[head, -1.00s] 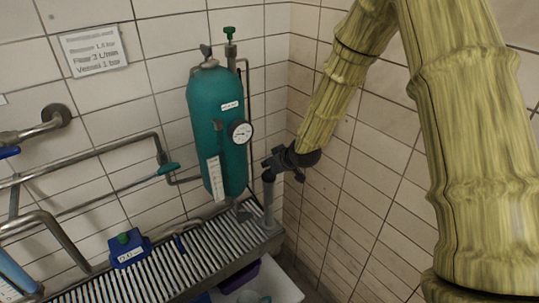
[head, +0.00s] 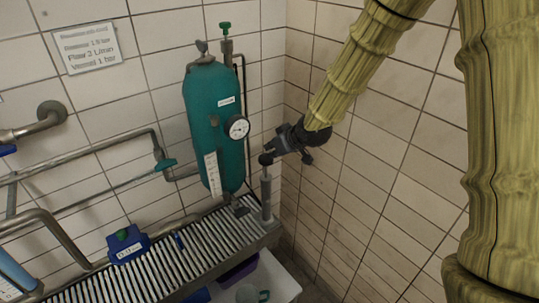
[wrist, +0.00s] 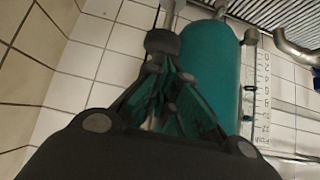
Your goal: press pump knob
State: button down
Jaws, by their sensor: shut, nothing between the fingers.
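The pump is a slim grey cylinder (head: 266,200) standing upright at the right end of the slatted rack. Its dark round knob (head: 266,159) sits on top, with a short thin stem showing below it. My gripper (head: 276,152) is shut and empty, pointing down-left, with its tips at the knob's upper right side. In the wrist view the knob (wrist: 163,42) lies right beyond the closed fingertips (wrist: 160,62); I cannot tell whether they touch. The teal pressure vessel (head: 214,130) with a round gauge (head: 238,127) stands just left of the pump.
The slatted rack (head: 150,270) runs along the tiled wall and carries a blue box with a green button (head: 127,246). Metal pipes (head: 90,160) are at the left. A wall sign (head: 87,47) hangs above. The right-hand tiled wall is bare near my arm.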

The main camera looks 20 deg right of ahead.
jog(key=shift+b+v, duration=0.75)
jog(key=shift+v, duration=1.85)
jog(key=shift+w+d+r+b, duration=0.1)
jog(key=shift+r+b, duration=1.3)
jog(key=shift+r, duration=0.05)
jog(key=shift+w+d+r+b, duration=0.1)
jog(key=shift+r+b, duration=1.25)
jog(key=shift+r, duration=0.15)
jog(key=shift+f, duration=0.15)
